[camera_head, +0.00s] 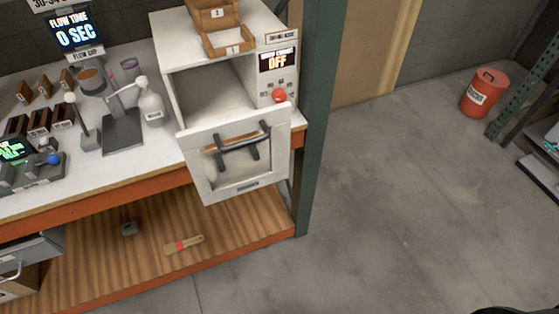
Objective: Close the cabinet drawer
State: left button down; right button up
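A white box-shaped cabinet (192,50) stands on the bench top. Its white front panel (207,186) has a window and a dark bar handle (243,148). The panel is open, standing out from the cabinet and tilted, with the pale interior (212,92) showing behind it. At the lower left, a grey drawer unit (30,250) with a metal handle (12,273) is cut by the picture edge; I cannot tell how far it is open. Neither gripper can be made out in the head view.
The bench (105,177) holds a flow cup stand (122,130), a bottle (153,108) and several small blocks. Wooden trays (229,42) sit on the cabinet. A green post (318,120) rises beside it. An orange bin (483,95) stands at right; the floor between is clear.

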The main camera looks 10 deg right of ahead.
aim_at(240, 168)
jog(key=k+l, duration=0.25)
jog(key=l, duration=0.15)
jog(key=k+l, duration=0.25)
jog(key=l, duration=0.2)
jog(key=k+l, duration=0.25)
jog(key=l, duration=0.15)
